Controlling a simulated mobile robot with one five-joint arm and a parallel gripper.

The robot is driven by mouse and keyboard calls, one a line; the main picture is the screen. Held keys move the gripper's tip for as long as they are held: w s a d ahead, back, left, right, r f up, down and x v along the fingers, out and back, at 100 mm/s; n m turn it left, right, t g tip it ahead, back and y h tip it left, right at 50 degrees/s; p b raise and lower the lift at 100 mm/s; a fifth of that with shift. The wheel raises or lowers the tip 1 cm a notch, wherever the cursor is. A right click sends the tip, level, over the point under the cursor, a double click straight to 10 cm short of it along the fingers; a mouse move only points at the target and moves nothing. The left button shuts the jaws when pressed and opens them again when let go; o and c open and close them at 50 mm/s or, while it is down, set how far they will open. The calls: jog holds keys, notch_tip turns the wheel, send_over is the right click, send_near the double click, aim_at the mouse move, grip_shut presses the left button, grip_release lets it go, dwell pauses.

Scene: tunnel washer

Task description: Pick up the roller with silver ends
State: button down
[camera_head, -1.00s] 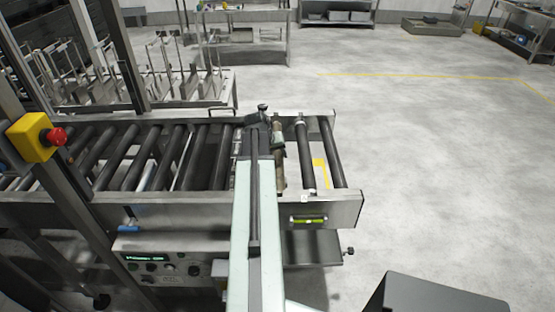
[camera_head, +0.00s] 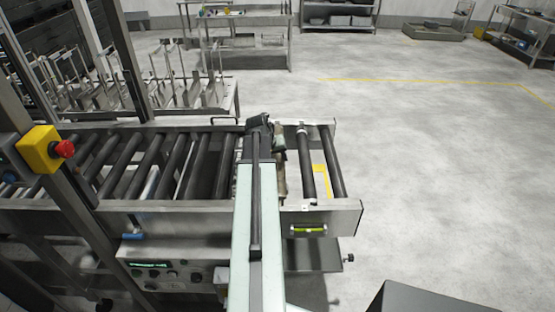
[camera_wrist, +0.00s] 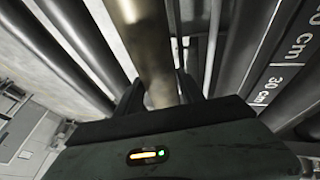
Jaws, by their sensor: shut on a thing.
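My gripper (camera_wrist: 160,92) is shut on a brass-coloured roller (camera_wrist: 145,40), with one dark finger on each side of it in the wrist view. The same tan roller (camera_head: 281,178) shows in the head view just right of my arm, within the conveyor frame. Its ends are hidden or too small to tell. A dark roller (camera_head: 307,165) with a pale, silvery far end lies to its right, apart from it.
The roller conveyor (camera_head: 335,213) has several dark rollers left of my arm and a metal side rail in front. A yellow box with a red button (camera_head: 42,150) stands at the left. A scale marked in centimetres (camera_wrist: 285,65) runs close by on the right. Open floor lies to the right.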

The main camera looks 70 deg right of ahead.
aim_at(278, 156)
notch_tip(278, 156, up, 15)
jog(key=p, duration=1.4)
